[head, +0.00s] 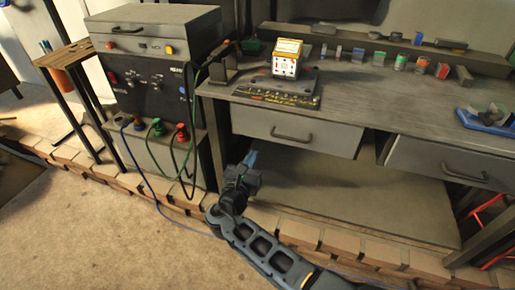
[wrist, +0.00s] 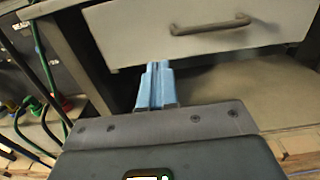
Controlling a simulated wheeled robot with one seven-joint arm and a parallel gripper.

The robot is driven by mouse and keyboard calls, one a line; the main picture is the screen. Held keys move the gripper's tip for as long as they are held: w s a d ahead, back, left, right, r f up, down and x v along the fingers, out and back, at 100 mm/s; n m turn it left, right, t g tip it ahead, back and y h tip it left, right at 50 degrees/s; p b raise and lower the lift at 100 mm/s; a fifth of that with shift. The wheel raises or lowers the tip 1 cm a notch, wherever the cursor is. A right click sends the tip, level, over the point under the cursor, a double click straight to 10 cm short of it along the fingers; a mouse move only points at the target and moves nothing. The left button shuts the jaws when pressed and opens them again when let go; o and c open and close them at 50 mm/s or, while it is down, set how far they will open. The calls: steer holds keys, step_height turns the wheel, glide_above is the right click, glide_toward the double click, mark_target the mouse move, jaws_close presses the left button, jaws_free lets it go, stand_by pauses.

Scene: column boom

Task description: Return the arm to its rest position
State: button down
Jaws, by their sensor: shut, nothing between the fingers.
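My gripper (head: 250,160) is low in front of the workbench, below the left drawer (head: 295,131) and close to the bench's left leg. In the wrist view its light blue fingers (wrist: 155,85) are together with nothing between them. They point toward the lower edge of the drawer (wrist: 195,28), which has a dark bar handle. My arm (head: 262,248) reaches in from the bottom of the head view, stretched low over the floor. Whether the fingers touch the drawer cannot be told.
A grey machine (head: 155,75) with cables stands left of the workbench (head: 380,95). A small boxed item (head: 287,58) and several small blocks stand on the bench. A second drawer (head: 450,165) is at right. A brick edging (head: 310,232) runs below. Carpet (head: 80,230) at lower left is clear.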

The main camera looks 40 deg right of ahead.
steer(key=s+a+f+m+y, duration=0.45)
steer(key=s+f, duration=0.25)
steer(key=s, duration=0.5)
steer(key=s+a+f+m+y, duration=0.4)
steer(key=s+f, duration=0.3)
steer(key=s, duration=0.4)
steer(key=s+a+r+m+y, duration=0.1)
steer(key=s+r+m+y, duration=0.1)
steer(key=s, duration=0.4)
steer(key=s+a+r+m+y, duration=0.2)
steer(key=s+r+m+y, duration=0.1)
steer(key=s, duration=0.3)
steer(key=s+r+m+t, duration=0.1)
steer(key=s+r+m, duration=0.2)
steer(key=r, duration=0.4)
steer(key=s+d+r+m+t, duration=0.1)
steer(key=s+r+m, duration=0.3)
steer(key=r, duration=0.4)
steer(key=s+r+m+t+y, duration=0.1)
steer(key=s+r+m, duration=0.3)
steer(key=r, duration=0.4)
steer(key=shift+s+d+m+t, duration=0.2)
steer(key=shift+d+m+t, duration=0.15)
steer(key=shift+t, duration=0.25)
steer(key=shift+r, duration=0.1)
